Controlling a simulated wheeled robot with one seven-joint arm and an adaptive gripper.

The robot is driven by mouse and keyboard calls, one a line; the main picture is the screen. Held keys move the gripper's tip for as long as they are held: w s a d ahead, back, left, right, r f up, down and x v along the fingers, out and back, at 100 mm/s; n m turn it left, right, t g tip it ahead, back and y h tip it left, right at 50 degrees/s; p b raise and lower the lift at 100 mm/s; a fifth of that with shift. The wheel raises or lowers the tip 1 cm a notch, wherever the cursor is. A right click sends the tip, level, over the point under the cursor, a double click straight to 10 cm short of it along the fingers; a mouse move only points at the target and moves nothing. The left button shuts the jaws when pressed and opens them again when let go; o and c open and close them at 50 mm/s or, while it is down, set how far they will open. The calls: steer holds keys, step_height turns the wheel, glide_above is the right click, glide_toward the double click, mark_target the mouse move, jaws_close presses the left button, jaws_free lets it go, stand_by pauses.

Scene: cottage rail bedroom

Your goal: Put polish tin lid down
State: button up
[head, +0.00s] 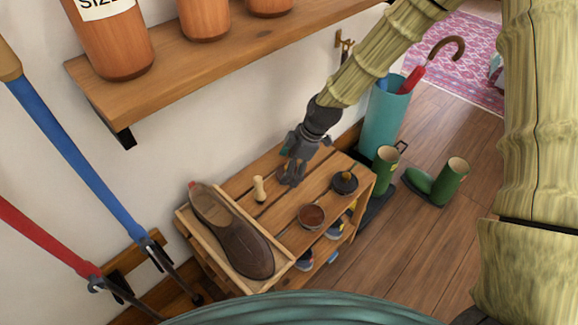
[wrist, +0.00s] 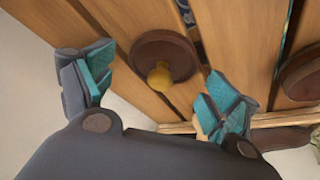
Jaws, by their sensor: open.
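In the wrist view the lid (wrist: 150,48) is brown with a yellowish knob, beyond and between my fingertips. The open polish tin (head: 311,216) sits on the slats nearer the front; part of it shows at the right edge of the wrist view (wrist: 303,76).
A brown shoe (head: 234,231) lies in a wooden tray at the rack's left end. A pale wooden peg (head: 259,190) stands on the slats between tray and gripper. A shelf with jars (head: 205,15) overhangs behind. Green boots (head: 447,183) and an umbrella stand (head: 383,117) are to the right.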

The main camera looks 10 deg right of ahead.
steer(key=p+v, duration=0.4)
steer(key=v, duration=0.8)
steer(key=shift+s+a, duration=0.1)
stand_by(0.4)
